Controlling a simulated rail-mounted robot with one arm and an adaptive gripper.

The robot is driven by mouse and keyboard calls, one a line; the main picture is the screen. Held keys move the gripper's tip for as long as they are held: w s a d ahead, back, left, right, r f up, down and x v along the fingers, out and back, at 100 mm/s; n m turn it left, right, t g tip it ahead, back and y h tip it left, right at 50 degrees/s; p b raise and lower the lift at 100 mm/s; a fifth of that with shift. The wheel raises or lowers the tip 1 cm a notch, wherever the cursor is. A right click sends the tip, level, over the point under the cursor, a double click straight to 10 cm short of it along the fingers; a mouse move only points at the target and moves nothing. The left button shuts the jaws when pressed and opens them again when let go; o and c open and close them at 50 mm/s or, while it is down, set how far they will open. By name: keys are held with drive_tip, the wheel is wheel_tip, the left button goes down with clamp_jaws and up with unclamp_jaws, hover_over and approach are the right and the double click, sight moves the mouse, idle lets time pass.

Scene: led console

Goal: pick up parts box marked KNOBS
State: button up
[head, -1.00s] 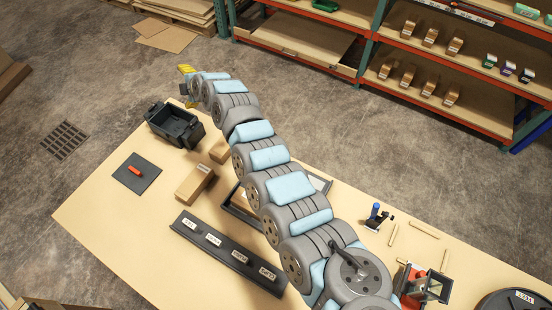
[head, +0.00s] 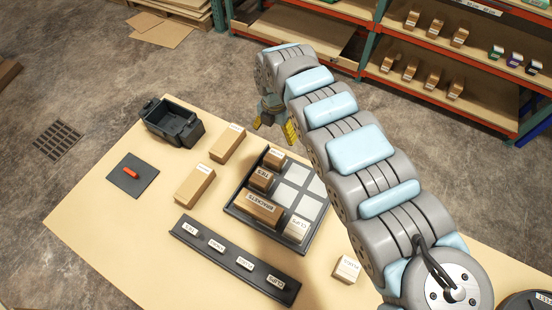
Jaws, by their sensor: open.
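Several cardboard parts boxes with white labels are in view, and I cannot surely read KNOBS on any of them. In the black-rimmed tray (head: 313,238) stand a small box (head: 274,158) with an unclear label, a box that seems to read TIES (head: 261,180), a longer BRACKETS box (head: 259,208) and a pale CLIPS box (head: 297,228). Another small box (head: 346,268), its label unclear, lies right of the tray. Two longer boxes (head: 227,143) (head: 194,187) lie left of the tray. My gripper (head: 274,127) is open and empty, with yellow fingertips, above the tray's far end.
A black bin (head: 172,122) stands at the table's far left corner. A dark mat (head: 132,175) holds a red piece (head: 130,173). A black label strip (head: 235,262) lies in front of the tray. Shelving (head: 440,85) stands behind. My arm covers the table's right part.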

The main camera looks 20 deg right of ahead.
approach(275, 156)
drive_tip(key=f, duration=0.5)
drive_tip(key=shift+s+a+f, duration=0.15)
drive_tip(key=shift+s+a, duration=0.1)
drive_tip(key=shift+s, duration=0.1)
drive_tip(key=shift+w+f, duration=0.15)
drive_tip(key=shift+f, duration=0.65)
drive_tip(key=shift+w+f, duration=0.15)
drive_tip(key=shift+f, duration=0.6)
drive_tip(key=shift+d+f+b, duration=0.2)
drive_tip(key=shift+f+b, duration=0.15)
drive_tip(key=shift+f, duration=1.1)
drive_tip(key=shift+c, duration=0.2)
drive_tip(key=c, duration=1.3)
